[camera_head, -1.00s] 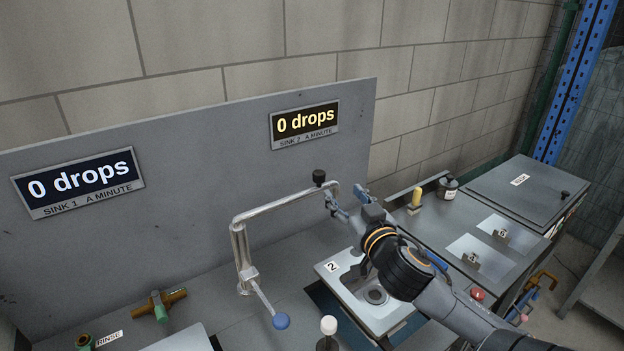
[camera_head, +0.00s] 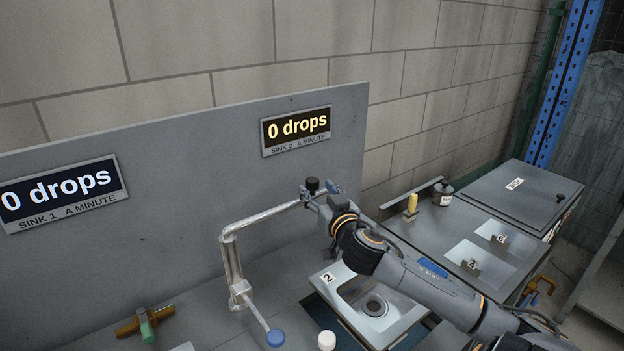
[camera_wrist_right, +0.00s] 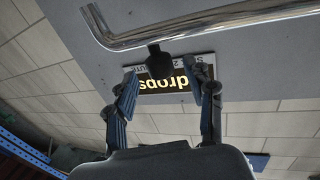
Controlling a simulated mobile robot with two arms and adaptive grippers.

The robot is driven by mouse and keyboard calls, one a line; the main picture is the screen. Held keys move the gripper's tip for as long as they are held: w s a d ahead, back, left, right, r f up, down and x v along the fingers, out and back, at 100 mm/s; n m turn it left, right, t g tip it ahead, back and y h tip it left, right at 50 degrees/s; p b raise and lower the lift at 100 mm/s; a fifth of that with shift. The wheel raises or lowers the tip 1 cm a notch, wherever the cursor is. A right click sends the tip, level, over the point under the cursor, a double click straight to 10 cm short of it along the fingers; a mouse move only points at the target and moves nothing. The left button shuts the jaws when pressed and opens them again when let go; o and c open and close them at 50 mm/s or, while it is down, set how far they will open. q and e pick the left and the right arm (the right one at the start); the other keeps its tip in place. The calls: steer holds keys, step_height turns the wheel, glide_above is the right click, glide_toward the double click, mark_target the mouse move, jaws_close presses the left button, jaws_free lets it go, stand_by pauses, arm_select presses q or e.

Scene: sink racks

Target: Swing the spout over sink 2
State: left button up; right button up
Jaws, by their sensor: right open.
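The silver spout (camera_head: 266,216) rises from its post and reaches right along the back panel; its far end is hidden behind my right gripper. It also shows in the wrist view (camera_wrist_right: 180,30). A black knob (camera_head: 313,184) stands on top near that end; in the wrist view the knob (camera_wrist_right: 158,62) lies just beyond my fingertips, between them in line. My right gripper (camera_head: 318,193) is open around empty space close to the knob, and its fingers show apart in the wrist view (camera_wrist_right: 166,78). Sink 2 (camera_head: 350,287) lies lower right, partly covered by my arm. My left gripper is out of view.
A blue-tipped lever (camera_head: 275,337) sticks out from the spout's post. A white-topped knob (camera_head: 326,341) stands in front of it. The back panel carries two drop displays, the sink 2 one (camera_head: 296,130) reading 0. A yellow peg (camera_head: 412,202) and black-lidded jar (camera_head: 442,193) stand at right.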

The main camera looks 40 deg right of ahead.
mark_target(315, 187)
steer(key=x, duration=0.3)
steer(key=shift+w+d+r+p, duration=0.15)
steer(key=shift+w+p, duration=0.2)
steer(key=shift+p, duration=0.05)
steer(key=shift+w+d, duration=0.1)
steer(key=shift+w, duration=0.1)
jaws_close()
